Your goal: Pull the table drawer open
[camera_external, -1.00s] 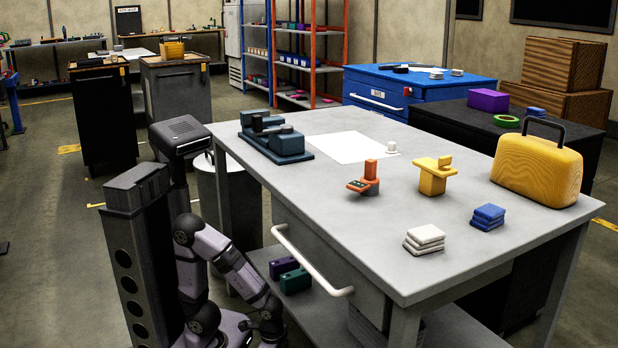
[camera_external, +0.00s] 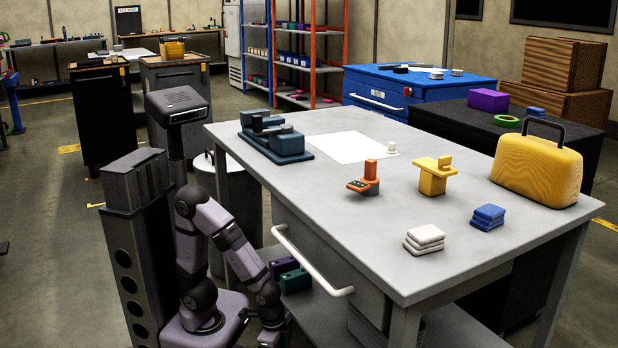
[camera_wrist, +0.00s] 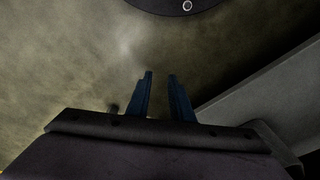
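The table (camera_external: 385,250) is grey, with a drawer (camera_external: 320,248) under its top on the side facing my arm. The drawer has a long white bar handle (camera_external: 310,262) and looks shut. My arm is low beside the table, left of the handle. In the wrist view, my gripper (camera_wrist: 160,75) has two blue fingers that stand apart with nothing between them. The handle is not recognisable in the wrist view. In the external view, the fingertips cannot be made out near the bottom edge.
Orange (camera_external: 365,180) and yellow (camera_external: 434,178) parts, white blocks (camera_external: 424,240), blue blocks (camera_external: 487,217) and a yellow case (camera_external: 538,168) stand on the tabletop. A lower shelf (camera_external: 325,318) holds purple and green blocks. A grey bin (camera_external: 247,205) stands behind my arm.

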